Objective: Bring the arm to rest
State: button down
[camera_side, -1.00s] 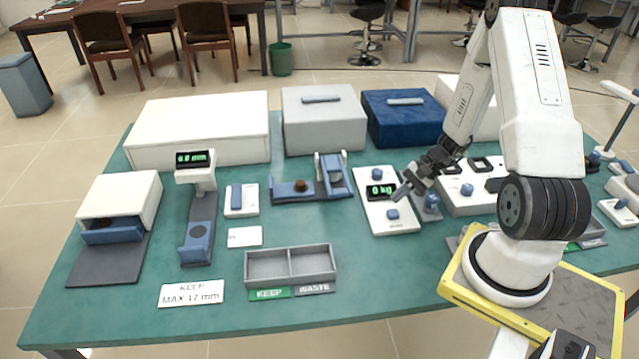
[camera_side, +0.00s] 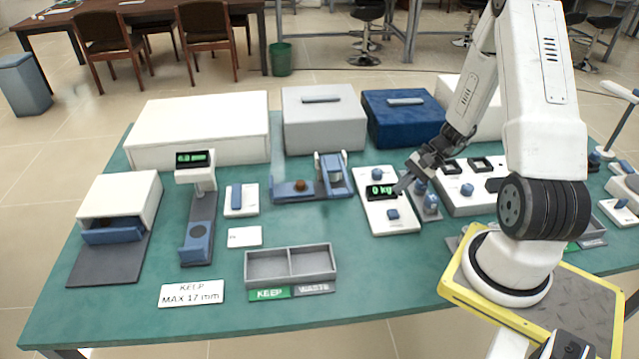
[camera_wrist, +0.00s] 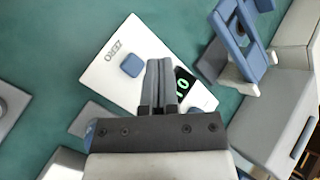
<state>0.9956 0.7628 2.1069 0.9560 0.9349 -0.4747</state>
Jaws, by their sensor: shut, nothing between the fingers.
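My gripper (camera_side: 401,188) is shut and empty. In the side view its tip hangs at the right edge of the white scale panel (camera_side: 401,224), beside the green "0 kg" display (camera_side: 381,191). In the wrist view the shut fingers (camera_wrist: 160,72) reach over the same panel (camera_wrist: 103,71), between its blue ZERO button (camera_wrist: 131,65) and the display (camera_wrist: 183,84), which they partly cover. I cannot tell whether the fingertips touch the panel.
A two-part grey tray (camera_side: 290,264) marked KEEP and WASTE stands at the front. A blue holder with a brown piece (camera_side: 300,185) stands left of the panel. White, grey and blue boxes (camera_side: 403,118) line the back.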

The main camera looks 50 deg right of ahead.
jog(key=shift+a, duration=0.1)
jog(key=shift+w+a+r+n+g, duration=0.15)
jog(key=shift+a+r+n+g, duration=0.1)
jog(key=shift+a+n+g, duration=0.25)
jog(key=a+r+n+h, duration=0.3)
jog(key=a+r+n, duration=0.2)
jog(key=a+n, duration=0.2)
jog(key=w+a+r+n+g+h, duration=0.1)
jog(key=a+r+n+h, duration=0.3)
jog(key=a+n, duration=0.3)
jog(key=a+r, duration=0.1)
jog(key=a, duration=0.3)
jog(key=shift+w+a+r+n+g+h, duration=0.2)
jog(key=shift+r+n+g+h, duration=0.1)
